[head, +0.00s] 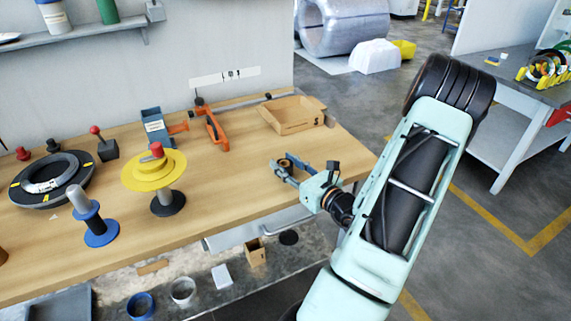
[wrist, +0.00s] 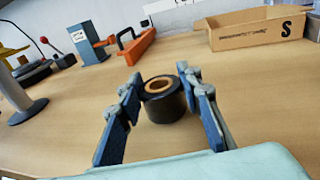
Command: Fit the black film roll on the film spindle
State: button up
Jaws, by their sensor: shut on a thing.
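In the wrist view, the black film roll (wrist: 164,106) stands upright between the two blue-grey fingers of my gripper (wrist: 165,88). Its brown core opening faces up. My gripper is shut on the roll, over or on the bench; whether the roll touches the wood is unclear.
A yellow disc stand (head: 153,172) with a red knob stands between that post and my gripper. Behind are a black ring (head: 30,190), a blue-grey device (head: 153,127), an orange device (head: 212,128) and an open cardboard box (head: 290,118). The bench near my gripper is clear.

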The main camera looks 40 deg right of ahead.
jog(key=shift+f, duration=0.15)
jog(key=o, duration=1.1)
jog(key=shift+o, duration=0.2)
